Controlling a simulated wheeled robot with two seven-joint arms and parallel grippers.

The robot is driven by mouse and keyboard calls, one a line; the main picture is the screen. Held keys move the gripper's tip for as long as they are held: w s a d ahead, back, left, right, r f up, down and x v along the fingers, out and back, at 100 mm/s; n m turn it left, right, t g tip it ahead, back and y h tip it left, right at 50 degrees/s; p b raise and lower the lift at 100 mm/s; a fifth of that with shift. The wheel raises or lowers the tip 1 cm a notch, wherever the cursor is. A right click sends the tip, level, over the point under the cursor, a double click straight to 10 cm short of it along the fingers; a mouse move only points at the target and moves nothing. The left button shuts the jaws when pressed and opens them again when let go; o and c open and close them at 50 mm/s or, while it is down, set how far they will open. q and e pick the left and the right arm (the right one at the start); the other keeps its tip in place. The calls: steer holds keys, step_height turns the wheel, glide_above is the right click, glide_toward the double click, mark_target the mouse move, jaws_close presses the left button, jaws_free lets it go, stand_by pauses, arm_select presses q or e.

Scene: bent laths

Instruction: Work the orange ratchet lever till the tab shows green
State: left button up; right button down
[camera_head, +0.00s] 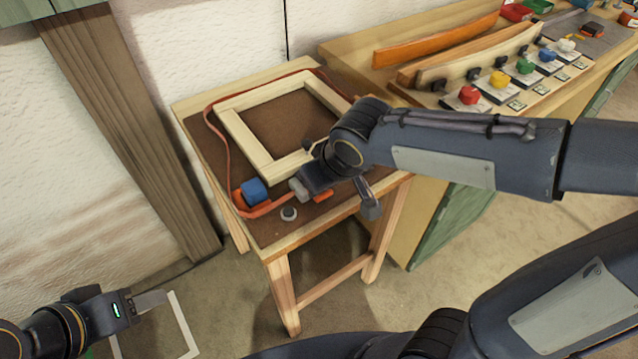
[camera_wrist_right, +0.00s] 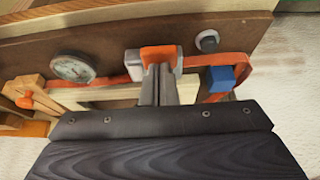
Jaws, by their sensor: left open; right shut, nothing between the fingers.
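The orange ratchet lever (camera_wrist_right: 158,55) sits in a grey housing (camera_wrist_right: 133,64) on the brown board, on the strap (camera_wrist_right: 110,82) that runs around a pale wooden frame (camera_head: 245,138). My right gripper (camera_wrist_right: 160,84) is shut and empty. Its fingertips are right at the lever in the right wrist view; I cannot tell if they touch it. In the head view, my right arm partly hides the ratchet. I make out no green tab. My left gripper (camera_head: 152,301) is open and empty, low at the left, well away from the table.
A round dial (camera_wrist_right: 73,68), a blue block (camera_head: 255,190) and a small round knob (camera_head: 289,214) are near the ratchet. Behind stands a bench with curved laths (camera_head: 435,42) and several coloured knobs. A wooden post (camera_head: 130,120) stands at the left.

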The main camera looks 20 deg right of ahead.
steer(key=shift+s+r, duration=0.1)
steer(key=shift+r, duration=0.05)
steer(key=shift+w, duration=0.2)
steer(key=shift+r+p, duration=0.7)
steer(key=shift+r, duration=0.05)
steer(key=shift+r, duration=0.15)
steer(key=r+p, duration=0.2)
steer(key=w+r+p, duration=0.1)
steer(key=r+p, duration=0.1)
steer(key=shift+w+a+r, duration=0.1)
steer(key=shift+a+r, duration=0.05)
steer(key=w+a+v, duration=0.1)
steer(key=v, duration=0.8)
steer(key=shift+w+r, duration=0.2)
steer(key=shift+r, duration=0.2)
steer(key=shift+d, duration=0.1)
